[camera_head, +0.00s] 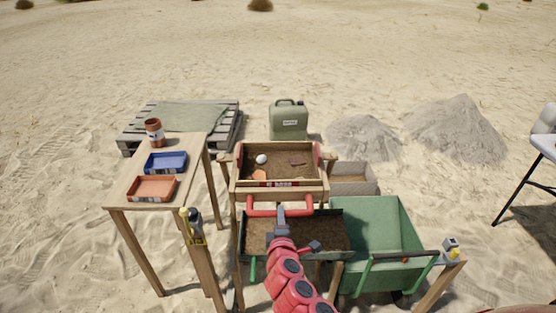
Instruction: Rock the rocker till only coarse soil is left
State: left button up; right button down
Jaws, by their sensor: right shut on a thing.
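The rocker (234,187) is a wooden-framed box with soil (284,160) spread inside it. A white rounded piece (261,159), an orange piece (259,175) and a thin dark piece (298,164) lie on the soil. A red handle (257,212) runs across the rocker's front. My right gripper (281,211) is shut on the middle of this handle; my red arm hides part of what lies below. A dark tray (349,235) holding brown soil stands under the rocker's front. My left gripper is not in view.
A wooden table (122,193) on the left carries a blue tray (166,162), an orange tray (152,188) and a brown jar (154,132). A green cart (372,225) stands close on the right. Behind are a jerry can (289,121), a pallet (230,133) and sand heaps (455,130).

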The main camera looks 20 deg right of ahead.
aim_at(280, 196)
jog(key=w+d, duration=0.1)
jog(key=w, duration=0.5)
jog(key=w+d, duration=0.1)
jog(key=w, duration=0.2)
jog(key=shift+w+d+r, duration=0.25)
jog(key=shift+d+r, duration=0.05)
jog(key=shift+d, duration=0.05)
jog(key=shift+f, duration=0.15)
jog(key=shift+s+a+f, duration=0.1)
jog(key=shift+s, duration=0.4)
jog(key=shift+f+v, duration=0.25)
jog(key=shift+v, duration=0.85)
jog(key=shift+f+v, duration=0.2)
jog(key=shift+v, duration=0.9)
jog(key=c, duration=1.1)
grip_release()
jog(key=shift+s, duration=0.25)
jog(key=o, duration=0.4)
jog(key=shift+w, duration=0.2)
jog(key=shift+r, duration=0.1)
jog(key=shift+r, duration=0.1)
